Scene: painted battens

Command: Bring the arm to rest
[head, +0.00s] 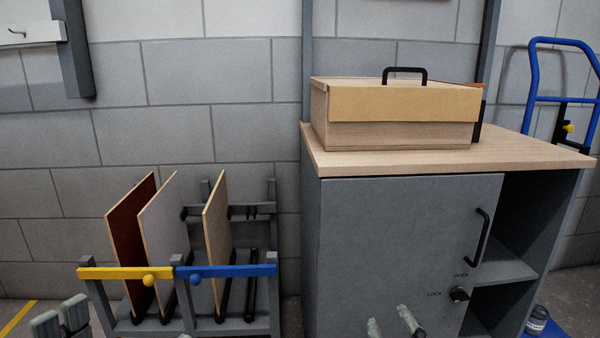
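My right gripper (393,322) shows at the bottom edge, in front of the grey cabinet's door. Its two pale fingers stand apart with nothing between them. My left gripper (61,319) shows at the bottom left corner, left of the panel rack. Its two fingertips are apart and I see nothing between them. Both grippers are cut off by the lower edge of the picture, and the rest of both arms is hidden.
A grey rack (248,325) holds upright panels behind a yellow batten (112,273) and a blue batten (240,271). The cabinet (385,240) has its door shut and bears a wooden box (395,103). A blue hand truck (532,80) stands at right.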

